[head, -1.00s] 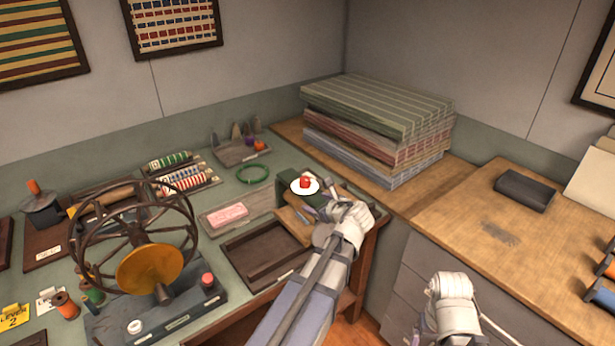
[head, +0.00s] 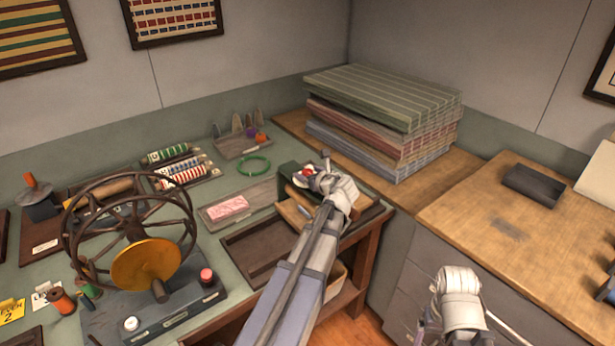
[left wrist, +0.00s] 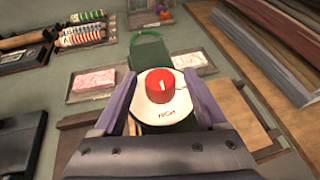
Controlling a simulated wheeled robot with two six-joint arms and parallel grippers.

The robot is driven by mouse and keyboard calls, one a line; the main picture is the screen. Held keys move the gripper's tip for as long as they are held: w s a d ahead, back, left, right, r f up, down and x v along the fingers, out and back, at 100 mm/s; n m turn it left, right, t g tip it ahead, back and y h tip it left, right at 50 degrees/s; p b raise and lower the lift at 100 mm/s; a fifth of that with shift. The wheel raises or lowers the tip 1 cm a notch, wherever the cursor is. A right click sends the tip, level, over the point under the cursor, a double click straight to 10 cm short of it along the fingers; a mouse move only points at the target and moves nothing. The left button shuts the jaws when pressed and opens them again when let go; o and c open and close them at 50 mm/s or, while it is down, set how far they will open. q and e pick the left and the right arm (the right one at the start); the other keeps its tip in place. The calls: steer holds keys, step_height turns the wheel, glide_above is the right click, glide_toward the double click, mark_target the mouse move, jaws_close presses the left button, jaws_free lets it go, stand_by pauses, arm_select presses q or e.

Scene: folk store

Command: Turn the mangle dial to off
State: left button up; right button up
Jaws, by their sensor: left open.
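The mangle dial is a red knob (left wrist: 160,86) with a white pointer mark on a round white plate (left wrist: 166,114). The plate's readable label says HIGH, on the side near my wrist. In the left wrist view the knob sits between the two open fingers of my left gripper (left wrist: 160,100), which stand apart from it on both sides. In the head view my left gripper (head: 318,178) is over the dark green mangle (head: 288,178) and hides most of the dial. My right arm shows at the lower right, but its fingers cannot be made out.
A wheeled machine with a yellow disc (head: 146,266) stands left on the green bench. A tray with a pink block (head: 226,207) and an empty brown tray (head: 240,250) lie beside the mangle. Folded striped cloths (head: 382,110) are stacked behind it. The right wooden counter is mostly clear.

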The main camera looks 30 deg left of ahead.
arm_select(q)
steer(key=shift+w+a+f, duration=0.25)
steer(key=shift+w+a, duration=0.05)
steer(key=shift+a, duration=0.15)
jaws_close()
stand_by(0.4)
